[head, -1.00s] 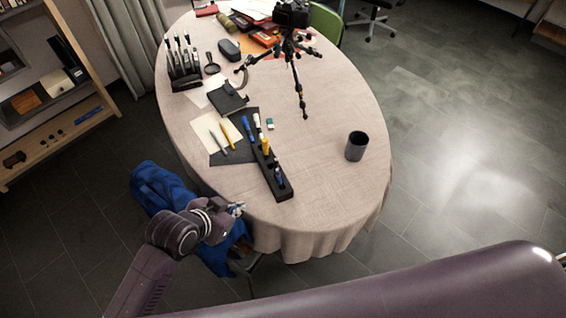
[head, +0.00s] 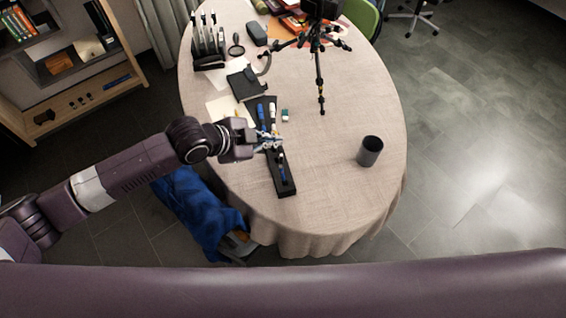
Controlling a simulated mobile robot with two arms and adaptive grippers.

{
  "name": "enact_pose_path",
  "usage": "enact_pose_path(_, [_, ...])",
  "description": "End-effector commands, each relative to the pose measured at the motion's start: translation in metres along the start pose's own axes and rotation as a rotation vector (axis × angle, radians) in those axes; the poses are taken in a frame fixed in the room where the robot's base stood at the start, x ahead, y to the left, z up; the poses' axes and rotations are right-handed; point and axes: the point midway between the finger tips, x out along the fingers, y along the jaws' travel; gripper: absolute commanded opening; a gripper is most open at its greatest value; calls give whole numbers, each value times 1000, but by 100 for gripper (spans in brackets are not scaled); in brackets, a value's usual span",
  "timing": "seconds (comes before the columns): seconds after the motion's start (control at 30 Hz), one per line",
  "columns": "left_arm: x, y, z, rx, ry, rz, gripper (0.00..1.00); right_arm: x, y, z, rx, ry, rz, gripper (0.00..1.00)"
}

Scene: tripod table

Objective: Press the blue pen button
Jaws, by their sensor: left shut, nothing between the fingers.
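A black pen holder (head: 286,187) lies lengthwise near the table's front left edge. A small pen with blue on it (head: 282,166) stands in its near part; its button is too small to make out. A blue marker (head: 261,112) and a white marker (head: 272,112) lie beyond, at the holder's far end. My left gripper (head: 268,143) is shut and empty, over the middle of the holder, just beyond the blue pen. It hides part of the holder and the yellow item there; I cannot tell whether it touches anything. My right gripper is out of view.
A dark cup (head: 370,151) stands on the right of the table (head: 330,190). A black tripod (head: 318,60) stands at the back. A black stand with tools (head: 208,45) is at the back left.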

Motion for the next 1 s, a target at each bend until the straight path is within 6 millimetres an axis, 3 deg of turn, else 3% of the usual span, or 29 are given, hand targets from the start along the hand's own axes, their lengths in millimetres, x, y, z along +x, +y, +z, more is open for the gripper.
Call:
enact_pose_path(0.37, [5, 4, 4, -1, 0, 0, 0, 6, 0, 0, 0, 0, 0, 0])
enact_pose_path(0.83, [47, 35, 35, -2, 0, 1, 0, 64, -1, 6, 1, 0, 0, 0])
enact_pose_path(1.0, [58, 43, 42, -1, 0, 0, 0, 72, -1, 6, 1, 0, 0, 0])
